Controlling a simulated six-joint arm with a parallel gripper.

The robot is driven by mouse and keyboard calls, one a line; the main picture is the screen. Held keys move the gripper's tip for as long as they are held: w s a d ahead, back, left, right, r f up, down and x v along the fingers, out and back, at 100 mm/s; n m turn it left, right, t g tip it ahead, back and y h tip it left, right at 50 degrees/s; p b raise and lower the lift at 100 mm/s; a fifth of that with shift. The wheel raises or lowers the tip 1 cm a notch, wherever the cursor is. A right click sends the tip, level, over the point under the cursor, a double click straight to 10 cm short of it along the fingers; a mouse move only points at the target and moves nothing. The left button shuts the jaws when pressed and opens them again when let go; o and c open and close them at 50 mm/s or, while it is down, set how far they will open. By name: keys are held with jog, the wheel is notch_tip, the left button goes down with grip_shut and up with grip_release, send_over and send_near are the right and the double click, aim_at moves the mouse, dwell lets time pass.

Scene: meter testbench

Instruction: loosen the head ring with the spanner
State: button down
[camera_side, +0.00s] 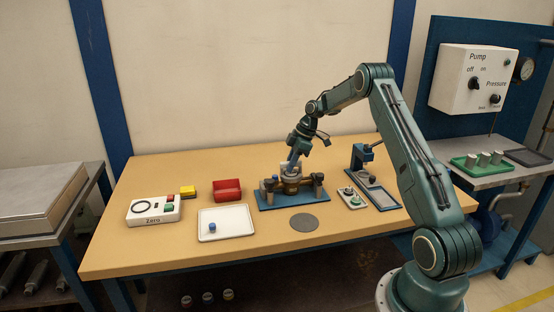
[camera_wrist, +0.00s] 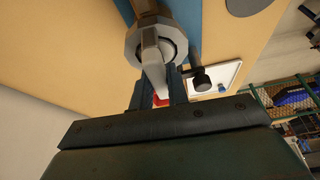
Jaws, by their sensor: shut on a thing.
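The meter (camera_side: 291,187) has a brass body and stands on a blue base plate (camera_side: 266,206) in the side view. Its grey faceted head ring (camera_wrist: 133,48) is near the top of the wrist view. My gripper (camera_side: 292,163) points down at the top of the meter. In the wrist view my gripper (camera_wrist: 157,92) is shut on a pale grey bar, which looks like the spanner (camera_wrist: 152,70). The bar reaches to the ring and overlaps it. Whether it is seated on the ring's flats, I cannot tell. The spanner is too small to make out in the side view.
A white tray (camera_side: 240,232) with a small blue piece lies left of the meter. A red bin (camera_side: 228,187) and the Zero box (camera_side: 152,212) are further left. A blue press (camera_side: 362,163) and a small plate (camera_side: 352,200) stand right. A grey disc (camera_side: 304,222) lies in front.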

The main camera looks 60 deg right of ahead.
dwell(0.4)
jog(key=shift+m, duration=0.7)
jog(key=shift+r, duration=0.2)
dwell(0.5)
jog(key=shift+f, duration=0.25)
dwell(0.9)
jog(key=shift+h, duration=0.3)
jog(key=shift+m+t, duration=0.3)
jog(key=shift+m, duration=0.3)
jog(key=c, duration=1.3)
grip_release()
